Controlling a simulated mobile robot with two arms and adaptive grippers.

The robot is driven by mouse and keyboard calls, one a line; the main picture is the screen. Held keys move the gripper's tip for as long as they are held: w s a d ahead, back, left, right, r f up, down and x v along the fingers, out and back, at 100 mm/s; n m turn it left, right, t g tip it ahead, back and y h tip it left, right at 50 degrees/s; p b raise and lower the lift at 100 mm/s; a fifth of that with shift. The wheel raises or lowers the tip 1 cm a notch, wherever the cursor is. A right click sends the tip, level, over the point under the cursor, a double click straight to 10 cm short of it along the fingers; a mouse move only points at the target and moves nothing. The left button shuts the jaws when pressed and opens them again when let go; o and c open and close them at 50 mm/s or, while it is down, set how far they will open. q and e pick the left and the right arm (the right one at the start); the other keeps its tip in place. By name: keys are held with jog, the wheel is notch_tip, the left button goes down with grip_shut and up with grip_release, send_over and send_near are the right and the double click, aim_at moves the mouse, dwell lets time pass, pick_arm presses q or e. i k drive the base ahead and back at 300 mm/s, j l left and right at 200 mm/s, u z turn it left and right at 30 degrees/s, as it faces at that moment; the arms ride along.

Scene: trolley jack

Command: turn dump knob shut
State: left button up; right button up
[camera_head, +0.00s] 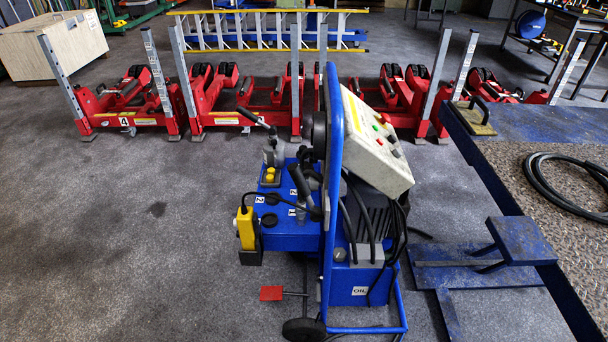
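A blue wheeled hydraulic unit (362,285) stands upright in the middle of the head view. Its blue tank top (290,237) carries black round caps (269,219), small yellow caps (270,174) on a grey valve block, and black-handled levers (300,182). Which of these is the dump knob I cannot tell at this size, nor whether it is shut. A tilted pale control panel (376,140) with coloured buttons is on its right side. Part of the tank top is hidden behind the blue frame. Neither of my grippers is in view.
A yellow pendant (246,228) hangs at the tank's front left, and a red pedal (271,293) sits low beside it. Red jacks (220,95) line the back. A blue-edged platform with a black hose (560,185) is at right. The floor at left is clear.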

aim_at(308, 166)
jog(key=k+z, duration=0.2)
jog(key=z, duration=0.25)
jog(key=k+l+z, duration=0.1)
jog(key=k+z, duration=0.15)
jog(key=z, duration=0.2)
jog(key=i+j+z, duration=0.15)
jog(key=j+z, duration=0.2)
jog(key=j, duration=0.2)
jog(key=i+j+z, duration=0.1)
jog(key=j+z, duration=0.2)
jog(key=j, duration=0.3)
jog(key=j+z, duration=0.35)
jog(key=j, duration=1.85)
jog(key=i+j, duration=0.1)
jog(key=j, duration=1.6)
